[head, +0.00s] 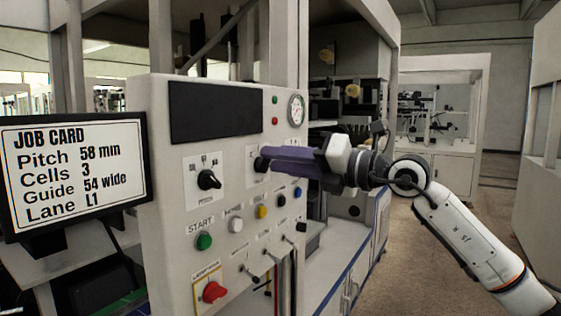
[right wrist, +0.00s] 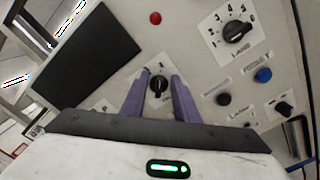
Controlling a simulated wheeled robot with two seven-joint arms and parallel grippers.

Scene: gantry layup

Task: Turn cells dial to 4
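My right gripper (head: 264,160) comes in from the right in the head view, its purple fingers at a black dial (head: 259,164) on the front of the control panel. In the right wrist view the two fingers (right wrist: 160,82) stand apart on either side of this black dial (right wrist: 158,87), with a small gap seen. Its white pointer mark shows, but its numbers and label are too hidden or small to read, so I cannot confirm it is the cells dial. The job card screen (head: 72,170) reads Cells 3. My left gripper is not in view.
The pitch dial (head: 208,180) is left of my gripper. Another dial (right wrist: 236,31), numbered, is at the upper right in the right wrist view, above a blue button (right wrist: 263,75). Below are a green start button (head: 204,241), a yellow button (head: 262,212) and a red knob (head: 214,291).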

